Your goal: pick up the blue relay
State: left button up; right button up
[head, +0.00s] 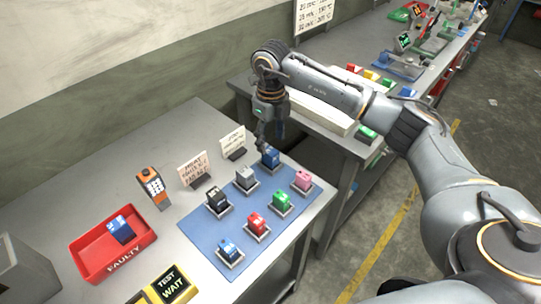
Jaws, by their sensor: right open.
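Three blue relays show in the head view. One blue relay (270,158) stands in a holder at the back corner of the blue mat (195,231). A second blue relay (229,248) stands in a holder at the mat's front corner. A third blue relay (121,229) lies in the red tray marked FAULTY (125,262). My right gripper (263,143) is open and points down just above and beside the back blue relay. I cannot tell whether it touches that relay. My left gripper is not in view.
Black, grey, red, green and pink relays stand on the mat close by. Two small signs (194,169) and an orange meter (153,187) stand behind it. A second bench with a white box (322,110) stands beyond.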

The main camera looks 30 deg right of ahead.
aim_at(271, 151)
jog(key=shift+w+f, duration=0.1)
jog(key=shift+f, duration=0.2)
jog(key=shift+a+f, duration=0.1)
jog(key=shift+f, duration=0.15)
jog(key=f+p, duration=0.1)
jog(key=f, duration=0.2)
jog(key=f+p, duration=0.1)
jog(key=shift+s+f+p, duration=0.2)
jog(key=shift+s+p, duration=0.05)
jog(key=shift+p, duration=0.05)
jog(key=shift+f, duration=0.2)
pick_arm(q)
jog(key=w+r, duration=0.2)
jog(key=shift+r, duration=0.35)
pick_arm(e)
jog(key=shift+w, duration=0.1)
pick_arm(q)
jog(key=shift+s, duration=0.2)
pick_arm(e)
grip_shut()
